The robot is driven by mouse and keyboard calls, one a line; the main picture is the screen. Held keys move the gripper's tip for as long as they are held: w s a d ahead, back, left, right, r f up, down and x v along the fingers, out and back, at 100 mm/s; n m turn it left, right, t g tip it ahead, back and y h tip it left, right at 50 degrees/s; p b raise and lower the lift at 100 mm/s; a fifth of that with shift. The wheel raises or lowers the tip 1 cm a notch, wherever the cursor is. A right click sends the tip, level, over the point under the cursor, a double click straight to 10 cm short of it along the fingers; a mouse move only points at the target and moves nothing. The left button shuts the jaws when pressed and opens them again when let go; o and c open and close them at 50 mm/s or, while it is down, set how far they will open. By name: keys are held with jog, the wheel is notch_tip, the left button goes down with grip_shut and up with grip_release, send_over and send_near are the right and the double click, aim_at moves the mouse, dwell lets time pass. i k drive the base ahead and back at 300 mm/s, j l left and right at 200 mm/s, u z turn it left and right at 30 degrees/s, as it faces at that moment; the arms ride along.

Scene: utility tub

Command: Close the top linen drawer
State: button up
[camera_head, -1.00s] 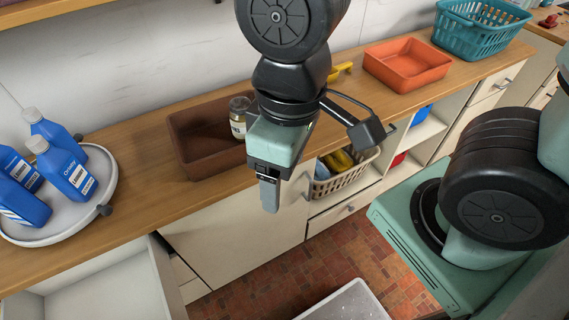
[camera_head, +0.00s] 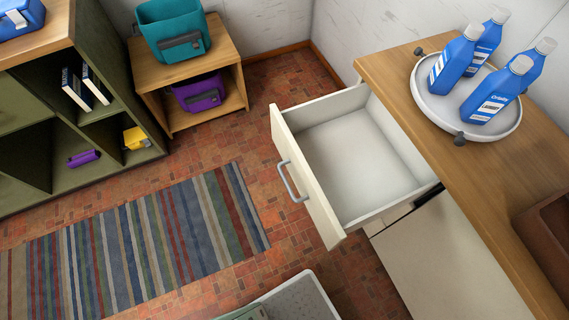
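The top linen drawer (camera_head: 357,165) is a white, empty drawer pulled well out from under the wooden counter. Its front panel (camera_head: 305,178) faces left in the view and carries a curved grey handle (camera_head: 290,183). Nothing touches the drawer. My gripper is outside the current head view, so its state does not show.
A round grey tray (camera_head: 437,108) with several blue bottles stands on the counter (camera_head: 420,75) above the drawer. A white tub (camera_head: 297,300) sits on the floor below. A striped rug (camera_head: 140,245), an open shelf (camera_head: 60,150) and a small wooden stand (camera_head: 190,65) lie to the left.

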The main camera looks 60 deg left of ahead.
aim_at(351, 165)
jog(key=u, duration=1.7)
jog(key=i+j, duration=0.1)
jog(key=i+j+z, duration=0.1)
jog(key=j, duration=0.2)
